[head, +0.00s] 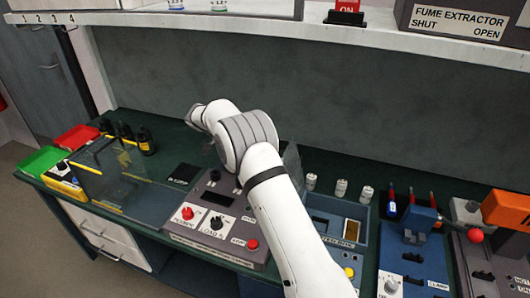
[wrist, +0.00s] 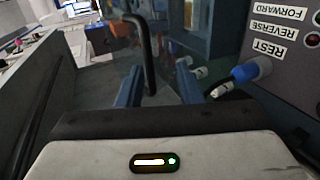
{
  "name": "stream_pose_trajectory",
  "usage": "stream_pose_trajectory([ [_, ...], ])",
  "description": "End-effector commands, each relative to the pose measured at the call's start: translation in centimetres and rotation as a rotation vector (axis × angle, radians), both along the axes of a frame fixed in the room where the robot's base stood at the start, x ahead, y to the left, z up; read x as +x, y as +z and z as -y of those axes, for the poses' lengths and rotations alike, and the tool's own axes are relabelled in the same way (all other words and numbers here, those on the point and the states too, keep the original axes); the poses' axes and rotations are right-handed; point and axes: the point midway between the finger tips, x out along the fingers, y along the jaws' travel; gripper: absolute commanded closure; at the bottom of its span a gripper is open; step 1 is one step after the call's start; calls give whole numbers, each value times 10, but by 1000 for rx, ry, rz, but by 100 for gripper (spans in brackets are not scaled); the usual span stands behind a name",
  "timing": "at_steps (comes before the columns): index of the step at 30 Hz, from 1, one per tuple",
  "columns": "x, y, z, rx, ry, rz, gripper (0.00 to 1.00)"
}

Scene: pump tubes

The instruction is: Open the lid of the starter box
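No label reading "starter box" can be made out. In the head view, a box with clear panels (head: 105,172) stands at the left of the bench; I cannot tell if it is the starter box. My gripper is hidden behind my white arm in the head view. In the wrist view my gripper (wrist: 158,86) is open, its two blue-grey fingers apart. A black bent bar, like a handle (wrist: 143,48), shows between and beyond the fingers. I cannot tell whether they touch it. A grey panel (wrist: 285,75) labelled FORWARD, REVERSE and REST stands to the right.
A grey console (head: 215,215) with red and black knobs sits mid-bench. A blue tray box (head: 335,228) and a blue clamp unit (head: 412,258) stand to the right. Green (head: 42,160) and red (head: 77,137) bins are at far left. A shelf (head: 300,35) overhangs the back.

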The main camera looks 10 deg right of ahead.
Motion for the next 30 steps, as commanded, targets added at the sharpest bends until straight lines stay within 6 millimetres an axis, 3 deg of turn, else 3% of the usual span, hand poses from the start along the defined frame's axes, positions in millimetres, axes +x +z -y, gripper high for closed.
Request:
stream_pose_trajectory([
  [1, 2, 10, -3, 0, 1, -2, 68],
  [11, 10, 18, -22, 0, 0, 0, 68],
  [30, 14, 15, -30, 2, 1, 1, 68],
])
